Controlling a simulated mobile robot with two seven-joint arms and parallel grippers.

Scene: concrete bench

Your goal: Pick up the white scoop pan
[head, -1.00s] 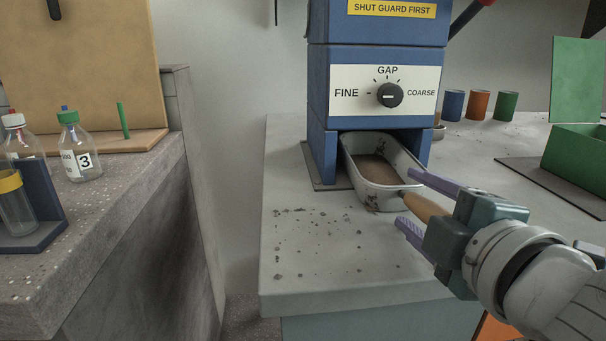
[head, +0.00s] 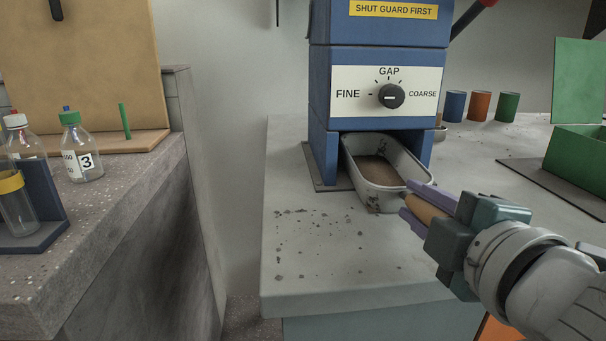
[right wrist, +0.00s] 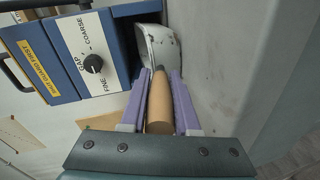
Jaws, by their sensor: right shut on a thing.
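The white scoop pan (head: 378,202) sits on the bench under the blue machine, with brown grit (head: 376,170) inside and chipped patches on its front. Its wooden handle (head: 425,208) points toward the lower right. My right gripper (head: 420,201) is shut on this handle, with one purple finger on each side. In the right wrist view the handle (right wrist: 160,105) lies between the fingers, and part of the white pan (right wrist: 163,48) shows beyond. The pan's back end is hidden inside the machine's opening. My left gripper is not in view.
The blue machine (head: 325,95) stands around and above the pan, with side walls close to it. Crumbs (head: 300,235) lie on the bench (head: 330,270) at the front left. Coloured cups (head: 480,106) and a green box (head: 575,155) stand at the right.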

